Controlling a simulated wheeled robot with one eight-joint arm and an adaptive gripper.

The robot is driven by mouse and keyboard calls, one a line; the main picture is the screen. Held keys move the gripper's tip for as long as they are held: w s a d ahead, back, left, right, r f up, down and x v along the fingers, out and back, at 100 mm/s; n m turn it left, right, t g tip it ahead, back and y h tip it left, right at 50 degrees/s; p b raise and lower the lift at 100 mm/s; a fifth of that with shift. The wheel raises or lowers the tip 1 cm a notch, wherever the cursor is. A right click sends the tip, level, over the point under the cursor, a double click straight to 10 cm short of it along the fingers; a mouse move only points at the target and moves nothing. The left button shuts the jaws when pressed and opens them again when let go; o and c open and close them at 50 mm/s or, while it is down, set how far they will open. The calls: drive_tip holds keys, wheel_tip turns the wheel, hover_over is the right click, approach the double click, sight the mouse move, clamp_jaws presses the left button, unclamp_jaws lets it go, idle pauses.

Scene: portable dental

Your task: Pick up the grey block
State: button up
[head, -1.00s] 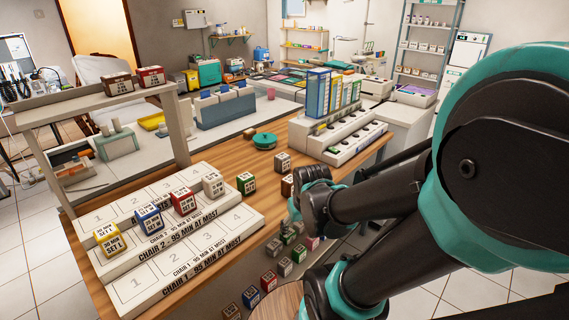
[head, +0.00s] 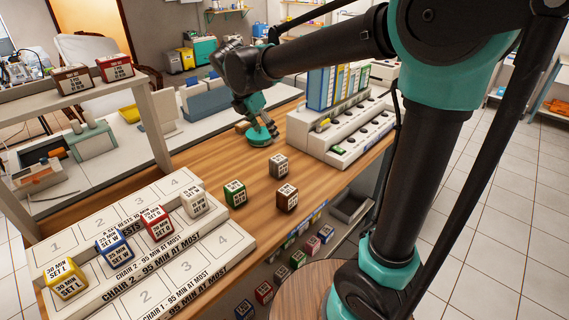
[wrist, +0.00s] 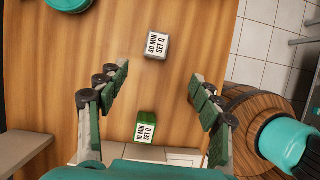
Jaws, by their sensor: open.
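The grey block (head: 278,165) sits upright on the wooden tabletop, with a printed white label on it. It also shows in the wrist view (wrist: 156,46), near the top centre, beyond the fingertips and roughly between their lines. My gripper (head: 268,131) is above the back of the tabletop, beyond the grey block, near the round teal object. In the wrist view its two fingers (wrist: 160,82) are spread wide with nothing between them. No contact with the grey block shows.
A green block (head: 235,194) and a brown block (head: 287,198) stand near the grey one. A numbered stepped stand (head: 217,238) holds several coloured blocks at left. The round teal object (head: 259,141) lies behind; a white rack (head: 345,147) with binders is at right.

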sight(278, 159)
drive_tip(key=x, duration=1.1)
drive_tip(key=shift+w+a+x, duration=0.15)
drive_tip(key=shift+x, duration=1.2)
drive_tip(key=shift+w+a+x, duration=0.1)
drive_tip(key=shift+a+x, duration=0.05)
drive_tip(key=shift+x, duration=1.2)
drive_tip(key=c, duration=1.3)
